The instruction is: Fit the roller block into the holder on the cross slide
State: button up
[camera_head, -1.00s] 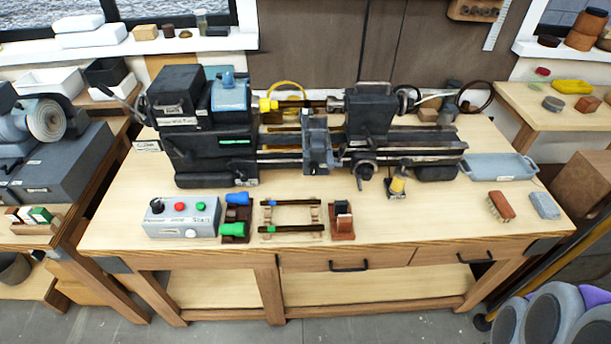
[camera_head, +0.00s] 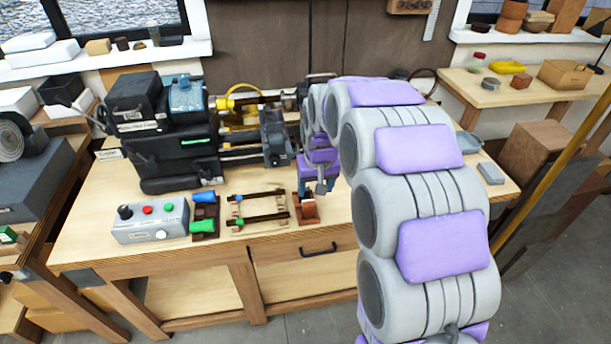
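The lathe (camera_head: 165,135) stands at the back of the wooden bench. Its cross slide, with a dark upright holder (camera_head: 274,138), is right of the headstock; I cannot make out the holder's opening. A small dark block in a reddish-brown stand (camera_head: 307,211) sits near the bench's front edge; it looks like the roller block, but my gripper partly covers it. My gripper (camera_head: 320,187) hangs just above and behind this stand. Its fingers are small and partly hidden, so I cannot tell whether they are open or touching the block.
A grey control box (camera_head: 150,222) with coloured buttons stands at the front left. Right of it are a brown stand with blue and green pieces (camera_head: 204,213) and a frame of dark rails (camera_head: 258,208). My arm hides the lathe's right end. A grey tray (camera_head: 467,143) shows behind it.

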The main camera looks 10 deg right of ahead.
jog(key=shift+t, duration=0.7)
jog(key=w+f, duration=0.4)
jog(key=w+f+b, duration=0.1)
jog(key=w+f, duration=0.4)
jog(key=w+a+f, duration=0.1)
jog(key=w+f, duration=0.3)
jog(key=shift+w+f+b, duration=0.25)
jog(key=shift+w+b, duration=0.05)
jog(key=shift+b, duration=0.05)
jog(key=shift+w+d+f, duration=0.2)
jog(key=shift+d+f, duration=0.1)
jog(key=shift+f, duration=0.3)
jog(key=shift+w+d+f, duration=0.15)
jog(key=shift+d+f, duration=0.1)
jog(key=shift+f, duration=0.3)
jog(key=shift+a, duration=0.15)
